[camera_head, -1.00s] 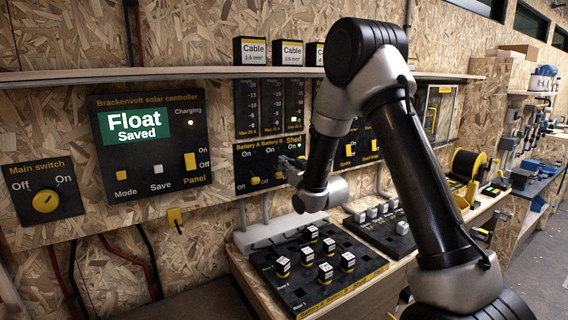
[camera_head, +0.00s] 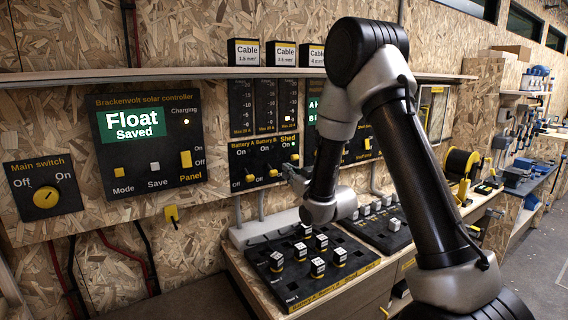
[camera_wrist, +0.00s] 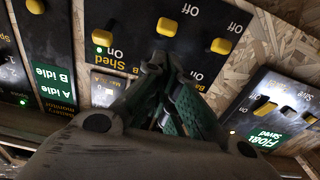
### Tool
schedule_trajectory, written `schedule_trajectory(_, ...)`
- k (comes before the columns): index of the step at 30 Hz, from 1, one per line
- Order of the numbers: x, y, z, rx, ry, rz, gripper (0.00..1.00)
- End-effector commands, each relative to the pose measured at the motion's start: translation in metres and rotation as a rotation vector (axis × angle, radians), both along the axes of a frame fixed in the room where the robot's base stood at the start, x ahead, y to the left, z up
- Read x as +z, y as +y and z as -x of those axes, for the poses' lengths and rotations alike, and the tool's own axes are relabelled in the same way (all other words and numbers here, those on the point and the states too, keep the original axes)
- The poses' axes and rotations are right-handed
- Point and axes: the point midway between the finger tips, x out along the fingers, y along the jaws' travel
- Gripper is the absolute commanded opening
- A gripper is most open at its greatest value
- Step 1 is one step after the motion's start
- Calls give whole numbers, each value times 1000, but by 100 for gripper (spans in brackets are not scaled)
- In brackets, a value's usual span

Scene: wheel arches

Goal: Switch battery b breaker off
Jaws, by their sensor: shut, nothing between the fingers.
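The breaker panel (camera_head: 236,163) carries the labels Battery A, Battery B and Shed. The yellow Battery B lever (camera_head: 273,173) sits low, below its On label, and looks tilted down to the Off side. It also shows in the wrist view (camera_wrist: 168,27), where the panel appears upside down. The Battery A lever (camera_head: 249,178) sits low likewise. The Shed lever (camera_wrist: 103,38) has On beside it and a lit green lamp. My gripper (camera_wrist: 160,62) is shut and empty, its tips close in front of the panel by the Battery B lever; contact cannot be told.
A solar controller (camera_head: 152,178) reading Float Saved and a main switch (camera_head: 45,198) are on the wall to the left. A shelf (camera_head: 190,73) runs above the panel. A black board with labelled blocks (camera_head: 268,290) lies on the bench below my gripper.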

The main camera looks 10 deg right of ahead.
Motion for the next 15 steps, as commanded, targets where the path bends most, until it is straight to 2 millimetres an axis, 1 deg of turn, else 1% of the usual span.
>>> schedule_trajectory(1,-7,-2,6,-1,5,1,0)
schedule_trajectory(3,-13,-4,11,0,4,0,0)
schedule_trajectory(6,-17,-6,16,0,2,1,0)
schedule_trajectory(15,-19,-6,19,0,0,0,0)
